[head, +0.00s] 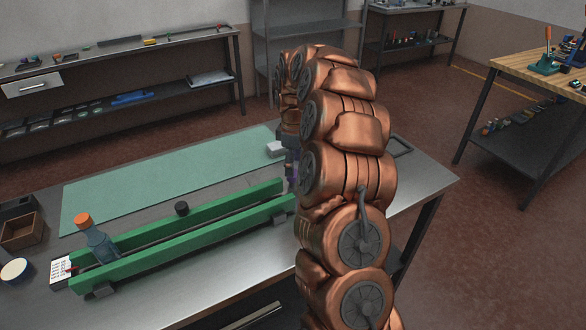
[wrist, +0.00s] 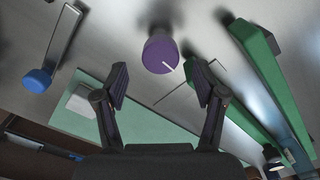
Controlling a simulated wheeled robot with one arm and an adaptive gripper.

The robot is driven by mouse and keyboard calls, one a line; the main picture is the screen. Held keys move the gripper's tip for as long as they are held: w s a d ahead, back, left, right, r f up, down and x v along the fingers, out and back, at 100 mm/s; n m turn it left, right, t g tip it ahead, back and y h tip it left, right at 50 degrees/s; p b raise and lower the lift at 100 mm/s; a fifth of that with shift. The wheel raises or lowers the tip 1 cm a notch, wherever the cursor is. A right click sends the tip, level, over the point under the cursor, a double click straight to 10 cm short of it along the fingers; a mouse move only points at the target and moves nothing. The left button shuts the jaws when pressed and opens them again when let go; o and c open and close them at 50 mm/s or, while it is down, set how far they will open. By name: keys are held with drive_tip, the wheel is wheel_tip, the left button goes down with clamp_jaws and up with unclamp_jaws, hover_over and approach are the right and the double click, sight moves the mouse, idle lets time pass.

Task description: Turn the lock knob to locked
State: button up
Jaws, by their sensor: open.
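A round purple knob (wrist: 160,54) with a white line on its face shows in the wrist view, upper middle, over the grey metal bench top. The white line points to the lower right of that picture. My gripper (wrist: 157,76) is open and empty, with its two dark fingers spread below and to either side of the knob, and I see no contact. A blue round knob or cap (wrist: 37,80) at the end of a metal bar lies to the left. In the head view my copper arm hides most of the gripper and knob area. No lock labels are readable.
Green rails (head: 190,220) run along the bench and also show right of my gripper (wrist: 262,72). An orange-capped bottle (head: 99,243) stands by their left end. A green mat (head: 160,180) lies behind, with a white block (wrist: 82,103) on it. A thin bent rod (wrist: 178,88) lies near the knob.

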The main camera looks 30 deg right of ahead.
drive_tip(key=shift+f+p, duration=0.35)
drive_tip(key=shift+f, duration=1.25)
drive_tip(key=c, duration=1.1)
drive_tip(key=shift+c, duration=0.2)
